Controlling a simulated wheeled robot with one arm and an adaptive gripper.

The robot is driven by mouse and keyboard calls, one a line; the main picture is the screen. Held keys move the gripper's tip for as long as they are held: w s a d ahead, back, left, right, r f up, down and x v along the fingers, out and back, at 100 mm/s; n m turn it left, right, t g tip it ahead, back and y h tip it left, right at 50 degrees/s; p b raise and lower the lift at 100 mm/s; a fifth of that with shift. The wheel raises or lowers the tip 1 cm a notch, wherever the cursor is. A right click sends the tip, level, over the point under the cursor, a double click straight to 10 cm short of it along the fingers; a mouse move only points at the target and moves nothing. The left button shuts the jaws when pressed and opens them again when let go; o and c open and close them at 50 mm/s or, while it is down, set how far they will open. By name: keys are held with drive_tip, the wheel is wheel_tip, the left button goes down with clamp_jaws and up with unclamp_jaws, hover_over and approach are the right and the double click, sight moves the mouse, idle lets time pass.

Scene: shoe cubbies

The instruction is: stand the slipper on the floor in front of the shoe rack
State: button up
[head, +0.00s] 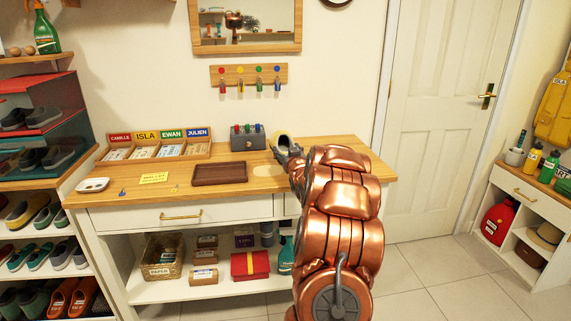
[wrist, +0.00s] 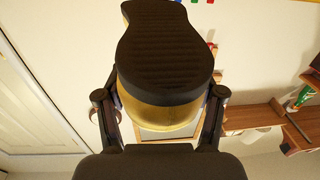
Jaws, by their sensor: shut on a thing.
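My gripper (head: 287,152) is shut on a slipper (head: 280,142), held above the right part of the wooden counter. In the wrist view the slipper (wrist: 165,50) shows its dark ribbed sole and a yellow part between the two fingers (wrist: 160,108). The tiled floor (head: 440,275) shows at the lower right; the floor in front of the rack is out of view.
The counter (head: 250,185) carries a brown tray (head: 219,173), a grey block (head: 247,138), labelled card boxes (head: 160,148) and a white dish (head: 93,184). Its lower shelf holds a basket and boxes. A white cubby unit (head: 530,210) stands right. Floor before the door is clear.

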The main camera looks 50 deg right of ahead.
sight(282, 142)
drive_tip(key=shift+x, duration=0.95)
drive_tip(key=shift+w+d, duration=0.4)
drive_tip(key=shift+w, duration=0.05)
drive_tip(key=shift+f+p, duration=0.3)
drive_tip(key=shift+f, duration=2.7)
drive_tip(key=shift+w+d+f, duration=0.15)
drive_tip(key=shift+f, duration=0.3)
drive_tip(key=shift+f, duration=0.15)
drive_tip(key=o, duration=1.2)
